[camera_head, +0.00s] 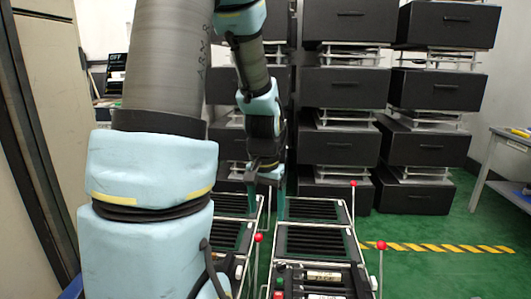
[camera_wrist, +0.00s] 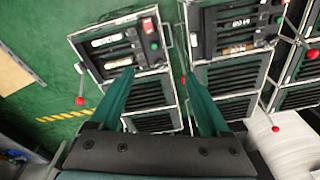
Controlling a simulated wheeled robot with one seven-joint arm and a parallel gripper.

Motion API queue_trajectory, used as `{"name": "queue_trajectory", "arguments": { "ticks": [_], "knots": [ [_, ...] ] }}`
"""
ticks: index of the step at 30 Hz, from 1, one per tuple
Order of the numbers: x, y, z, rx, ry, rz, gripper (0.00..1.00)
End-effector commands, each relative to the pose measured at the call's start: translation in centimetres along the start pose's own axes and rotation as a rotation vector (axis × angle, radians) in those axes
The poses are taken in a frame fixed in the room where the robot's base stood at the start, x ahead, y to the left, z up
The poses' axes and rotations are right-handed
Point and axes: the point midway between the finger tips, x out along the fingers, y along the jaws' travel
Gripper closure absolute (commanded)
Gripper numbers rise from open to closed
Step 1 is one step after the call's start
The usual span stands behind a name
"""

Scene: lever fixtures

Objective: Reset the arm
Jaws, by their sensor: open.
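My arm comes down through the left and middle of the head view. My gripper (camera_head: 266,212) is at its end, fingers pointing down over the far part of the fixtures. In the wrist view my gripper (camera_wrist: 159,75) has its two green fingers wide apart, with nothing between them. Beyond the fingertips are a black slatted fixture with red-knobbed levers (camera_wrist: 120,45) and a second one beside it (camera_wrist: 235,40). In the head view the right-hand fixture (camera_head: 318,240) is clear to see; the left-hand one is partly hidden by my arm.
Stacks of black drawer boxes (camera_head: 345,105) stand behind the fixtures. A table (camera_head: 510,150) is at the right edge. Green floor with a yellow-black striped line (camera_head: 440,248) lies open on the right. A pale panel (camera_head: 50,90) stands at the left.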

Motion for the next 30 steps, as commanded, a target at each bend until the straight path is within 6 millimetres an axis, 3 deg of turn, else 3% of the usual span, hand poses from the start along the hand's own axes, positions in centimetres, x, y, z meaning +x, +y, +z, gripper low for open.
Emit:
{"name": "queue_trajectory", "arguments": {
  "ticks": [3, 9, 20, 30],
  "knots": [
    [-1.4, -1.8, 3.9, -0.149, 0.012, -0.009, 0.20],
    [-2.8, -3.4, 9.7, -0.365, 0.031, -0.022, 0.20],
    [-10.8, -3.4, 8.4, -0.352, 0.028, -0.021, 0.20],
    [-21.2, -3.6, 7.2, -0.351, 0.028, -0.021, 0.20]
  ]
}}
